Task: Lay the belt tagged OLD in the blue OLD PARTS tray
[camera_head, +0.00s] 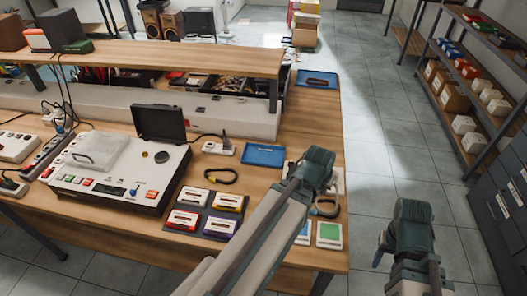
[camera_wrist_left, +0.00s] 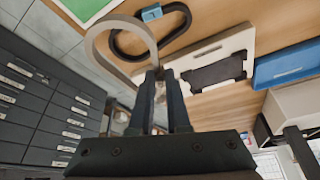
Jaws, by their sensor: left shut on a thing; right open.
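My left gripper (camera_head: 318,170) is over the right end of the bench. In the left wrist view it (camera_wrist_left: 158,75) is shut on a pale grey, belt-like loop (camera_wrist_left: 97,38); no tag on it is visible. A black belt with a blue tag (camera_wrist_left: 152,13) lies on the bench beyond it. Another dark belt with a yellowish part (camera_head: 222,177) lies near the deck. A blue tray (camera_head: 264,155) lies left of my left gripper; its label is not readable. My right gripper (camera_head: 384,243) is open over the floor, right of the bench.
A second blue tray (camera_head: 303,76) at the back right holds a dark item. A cassette deck (camera_head: 110,190), cassettes on a dark mat (camera_head: 211,209) and a green card (camera_head: 329,233) are on the bench. A shelf rack (camera_head: 470,80) stands right, beyond open floor.

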